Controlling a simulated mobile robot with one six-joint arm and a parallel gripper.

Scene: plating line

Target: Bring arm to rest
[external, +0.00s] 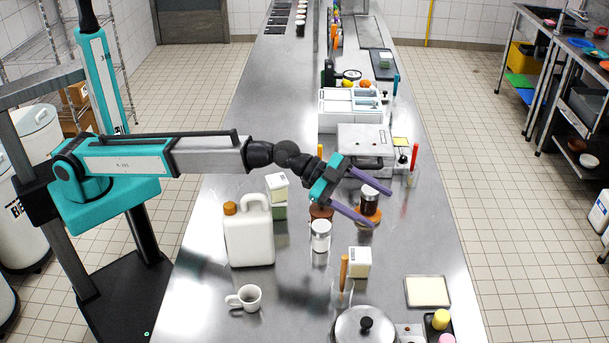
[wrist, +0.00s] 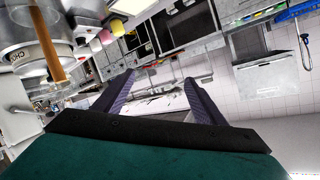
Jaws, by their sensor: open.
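My gripper (external: 364,202) is open, with its two purple fingers spread apart. It hangs above the steel counter (external: 215,205), and my arm reaches out level from the left. In the external view a dark-lidded jar (external: 369,202) shows between or behind the fingers; the depth between them is hard to tell. In the wrist view the gripper (wrist: 155,82) has nothing between its fingers, and the picture is tilted, showing the room beyond.
Near the gripper stand a white jug (external: 249,240), a glass jar with a white lid (external: 320,237), a small carton (external: 359,262) and a grey press (external: 364,145). A mug (external: 248,298) and a lidded pot (external: 365,326) are nearer the camera. Bare counter shows around the mug.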

